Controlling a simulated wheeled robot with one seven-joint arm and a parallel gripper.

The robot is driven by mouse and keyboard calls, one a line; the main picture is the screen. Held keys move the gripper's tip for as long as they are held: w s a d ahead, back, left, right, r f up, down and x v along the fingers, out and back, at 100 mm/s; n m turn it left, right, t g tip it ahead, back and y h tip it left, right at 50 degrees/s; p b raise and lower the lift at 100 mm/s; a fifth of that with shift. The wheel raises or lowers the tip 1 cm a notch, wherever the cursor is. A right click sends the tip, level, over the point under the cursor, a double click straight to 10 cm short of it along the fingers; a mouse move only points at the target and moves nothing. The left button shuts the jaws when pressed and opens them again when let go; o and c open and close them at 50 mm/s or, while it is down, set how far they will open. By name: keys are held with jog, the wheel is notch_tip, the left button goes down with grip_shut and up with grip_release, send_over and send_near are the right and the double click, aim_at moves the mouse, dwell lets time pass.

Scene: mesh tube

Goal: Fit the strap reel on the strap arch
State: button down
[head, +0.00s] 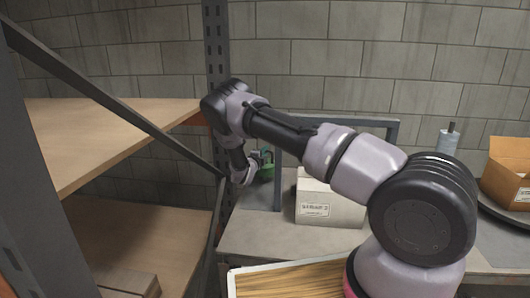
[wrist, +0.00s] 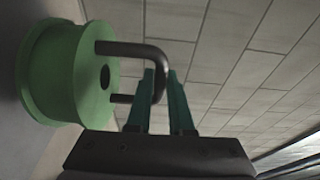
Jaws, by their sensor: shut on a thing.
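The green strap reel (wrist: 62,75) shows large in the wrist view, with a dark hole in its face and a dark U-shaped handle (wrist: 128,47) standing out from it. My gripper (wrist: 161,75) has its teal fingers closed on the bend of this handle. In the head view the reel (head: 267,170) is small and partly hidden by my wrist. The strap arch (head: 278,185) is a grey square frame on the table; my arm hides much of it. The reel appears close beside its left post. I cannot tell whether they touch.
A pale labelled box (head: 325,208) stands on the table (head: 250,232) by the arch. A shelf rack (head: 110,130) with a slanting brace is close on the left. A grey cylinder on a rod (head: 447,143) and a cardboard box (head: 507,172) stand at the right. A wooden-bottomed tray (head: 290,282) is in front.

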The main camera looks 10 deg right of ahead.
jog(key=shift+f, duration=2.3)
dwell(1.7)
jog(key=c, duration=0.7)
grip_release()
jog(key=shift+c, duration=0.2)
jog(key=shift+s+f, duration=0.1)
